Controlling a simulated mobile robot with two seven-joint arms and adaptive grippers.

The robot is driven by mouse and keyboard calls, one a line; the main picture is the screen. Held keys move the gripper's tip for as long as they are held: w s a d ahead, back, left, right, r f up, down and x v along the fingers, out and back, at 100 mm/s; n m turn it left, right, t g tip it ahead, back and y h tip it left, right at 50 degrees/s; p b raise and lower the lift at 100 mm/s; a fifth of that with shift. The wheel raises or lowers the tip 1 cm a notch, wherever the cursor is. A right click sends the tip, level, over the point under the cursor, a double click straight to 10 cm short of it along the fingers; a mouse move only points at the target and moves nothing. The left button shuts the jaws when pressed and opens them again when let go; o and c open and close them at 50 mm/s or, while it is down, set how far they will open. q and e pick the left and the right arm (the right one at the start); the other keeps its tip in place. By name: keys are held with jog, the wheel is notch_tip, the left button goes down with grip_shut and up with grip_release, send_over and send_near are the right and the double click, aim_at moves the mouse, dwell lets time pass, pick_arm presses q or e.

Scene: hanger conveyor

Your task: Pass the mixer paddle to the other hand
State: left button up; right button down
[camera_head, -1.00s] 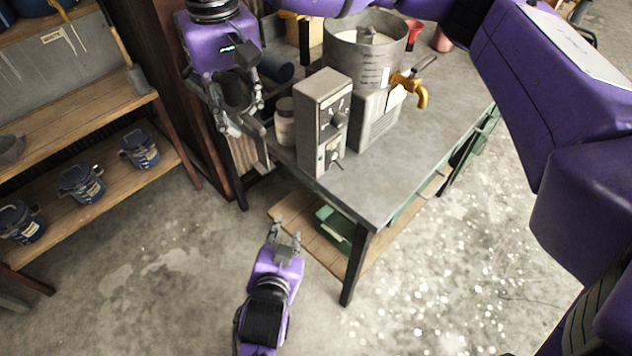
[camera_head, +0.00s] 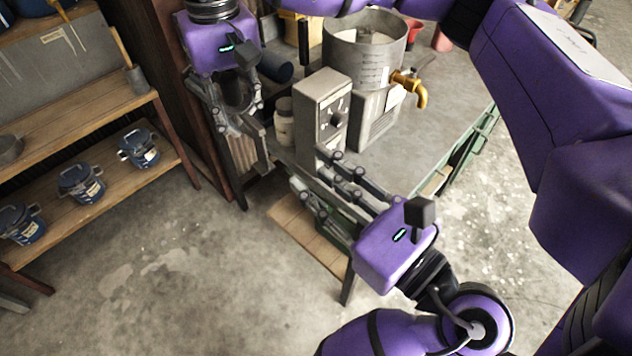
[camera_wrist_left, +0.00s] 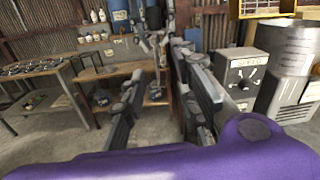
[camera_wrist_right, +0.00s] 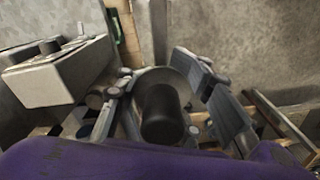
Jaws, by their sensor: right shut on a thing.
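My right gripper (camera_head: 240,125) hangs fingers-down at the table's left end in the head view, shut on the mixer paddle (camera_wrist_right: 160,112). In the right wrist view the paddle shows nearly end-on as a black cylinder with a round grey part behind it, between the fingers (camera_wrist_right: 165,115). My left gripper (camera_head: 318,180) is at the table's front edge, below the grey control box, fingers apart and empty. The left wrist view shows its open fingers (camera_wrist_left: 160,100), with my right gripper (camera_wrist_left: 152,35) beyond them.
The grey control box (camera_head: 322,115) and a metal drum (camera_head: 365,55) with a brass tap (camera_head: 412,88) stand on the grey table (camera_head: 400,155). A white jar (camera_head: 284,122) is beside the box. A wooden shelf (camera_head: 95,175) with blue pots is at left. The floor between is clear.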

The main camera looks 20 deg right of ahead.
aim_at(264, 144)
pick_arm(q)
jog(key=shift+m, duration=0.5)
jog(key=x, duration=1.2)
jog(key=shift+s+a+f, duration=0.1)
jog(key=shift+a+f, duration=0.2)
jog(key=shift+a, duration=0.15)
grip_shut()
pick_arm(e)
jog(key=shift+w, duration=0.1)
jog(key=c, duration=1.1)
grip_release()
